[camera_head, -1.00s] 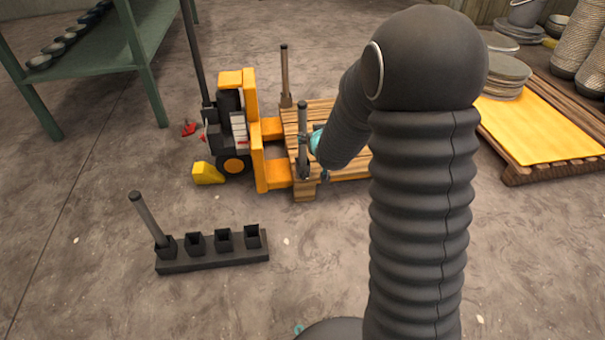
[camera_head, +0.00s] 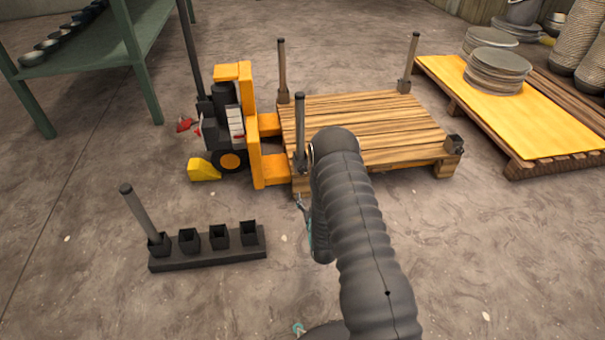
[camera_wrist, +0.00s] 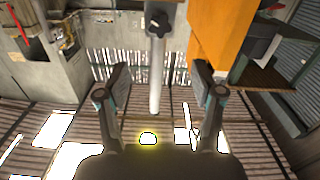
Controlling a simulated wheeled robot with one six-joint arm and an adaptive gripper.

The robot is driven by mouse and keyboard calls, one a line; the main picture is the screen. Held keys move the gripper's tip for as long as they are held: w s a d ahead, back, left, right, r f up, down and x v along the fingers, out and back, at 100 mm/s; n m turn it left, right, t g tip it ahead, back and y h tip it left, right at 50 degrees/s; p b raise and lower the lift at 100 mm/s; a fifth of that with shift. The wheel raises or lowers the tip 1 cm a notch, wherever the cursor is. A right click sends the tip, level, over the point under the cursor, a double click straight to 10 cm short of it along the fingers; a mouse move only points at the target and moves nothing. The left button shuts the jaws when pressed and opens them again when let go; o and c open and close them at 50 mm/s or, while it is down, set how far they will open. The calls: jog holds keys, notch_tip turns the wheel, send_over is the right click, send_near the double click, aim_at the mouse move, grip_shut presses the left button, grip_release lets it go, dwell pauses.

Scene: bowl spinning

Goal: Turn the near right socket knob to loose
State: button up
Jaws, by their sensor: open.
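The wooden pallet (camera_head: 385,130) has a socket at each corner. The near right socket (camera_head: 454,145) in the head view is dark and holds no post; its knob is too small to make out. A grey post (camera_head: 300,120) stands at the near left corner. My gripper (camera_head: 303,203), mostly hidden by my arm, is low in front of that corner. In the wrist view, which looks upside down, my gripper (camera_wrist: 160,82) is open and empty. A grey post (camera_wrist: 155,75) shows between the fingers, and a black star-shaped knob (camera_wrist: 160,19) on its socket sits beyond the fingertips.
An orange forklift (camera_head: 235,130) has its forks at the pallet's left side. A dark rack (camera_head: 210,250) with one post stands front left. A yellow-topped pallet (camera_head: 515,105) with stacked plates is at right. A green shelf stands back left. The front right floor is clear.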

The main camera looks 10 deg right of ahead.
aim_at(303, 171)
jog(key=w, duration=0.4)
jog(key=w+b, duration=0.1)
jog(key=w, duration=0.8)
jog(key=shift+w+f, duration=0.25)
jog(key=c, duration=1.2)
